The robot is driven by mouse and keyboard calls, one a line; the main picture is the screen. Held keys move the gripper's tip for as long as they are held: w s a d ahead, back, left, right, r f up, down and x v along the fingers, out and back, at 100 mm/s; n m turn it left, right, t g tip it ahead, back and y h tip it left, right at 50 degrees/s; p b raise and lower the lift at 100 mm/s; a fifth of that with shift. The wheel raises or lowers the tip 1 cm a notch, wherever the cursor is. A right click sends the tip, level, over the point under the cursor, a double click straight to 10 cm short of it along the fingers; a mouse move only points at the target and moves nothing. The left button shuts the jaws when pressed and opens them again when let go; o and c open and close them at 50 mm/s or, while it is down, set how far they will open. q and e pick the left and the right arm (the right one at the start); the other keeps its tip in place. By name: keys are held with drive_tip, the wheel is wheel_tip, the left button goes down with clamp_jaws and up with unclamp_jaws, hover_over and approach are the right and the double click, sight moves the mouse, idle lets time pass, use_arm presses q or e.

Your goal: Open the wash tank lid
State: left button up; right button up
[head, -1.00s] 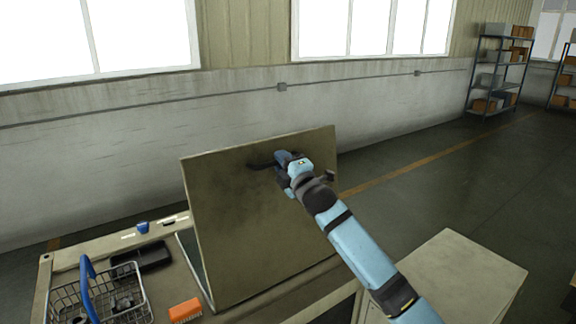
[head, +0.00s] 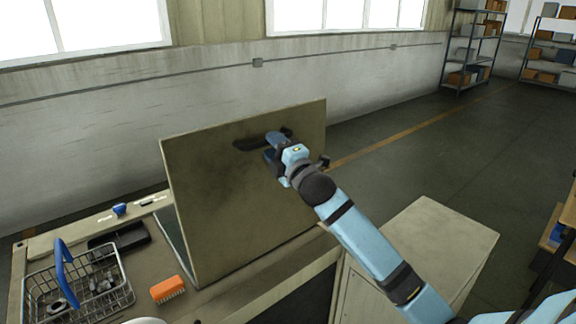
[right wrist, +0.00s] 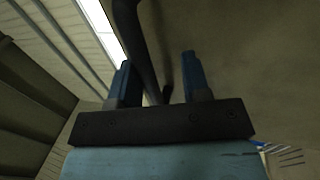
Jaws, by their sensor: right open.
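The wash tank lid (head: 225,200) is a large drab olive panel. It stands raised, nearly upright with a slight tilt, at the right part of the bench. Its dark bar handle (head: 246,144) is near the top of the face toward me. My right gripper (head: 270,147) is open at the handle, in front of the lid, and covers part of the bar. In the right wrist view the dark handle (right wrist: 140,45) runs between the two open blue fingers (right wrist: 155,75); whether they touch it, I cannot tell. My left gripper is not in view.
On the bench left of the lid are a wire basket (head: 115,290) with a blue handle, an orange brush (head: 167,289), a black tray (head: 133,237) and a small blue item (head: 119,209). A beige cabinet (head: 430,240) stands at right. Open floor lies behind it.

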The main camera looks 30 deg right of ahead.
drive_tip(key=b+v, duration=0.1)
drive_tip(key=v, duration=0.6)
drive_tip(key=shift+s+f, duration=0.1)
drive_tip(key=f+b+v, duration=0.1)
drive_tip(key=b+v, duration=0.2)
drive_tip(key=v, duration=1.2)
idle(1.0)
drive_tip(key=shift+d, duration=0.15)
